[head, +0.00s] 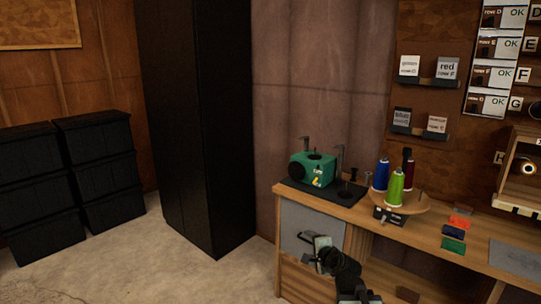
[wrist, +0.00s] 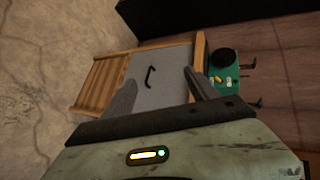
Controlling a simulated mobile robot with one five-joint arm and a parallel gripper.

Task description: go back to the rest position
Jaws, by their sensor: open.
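My gripper (head: 322,243) is in front of the left end of the wooden workbench (head: 300,196) in the head view, below the bench top. In the wrist view my gripper (wrist: 160,88) shows two grey fingers spread apart with nothing between them. Beyond them is the bench's grey cabinet door (wrist: 165,65) with a dark handle (wrist: 149,77). I cannot tell whether a finger touches the door.
A green machine (head: 315,171) stands on the bench's left end. Blue, red and green thread spools (head: 396,190) stand on a round wooden stand. A tall black cabinet (head: 190,120) and stacked black bins (head: 100,170) stand left. Concrete floor (head: 130,265) is clear.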

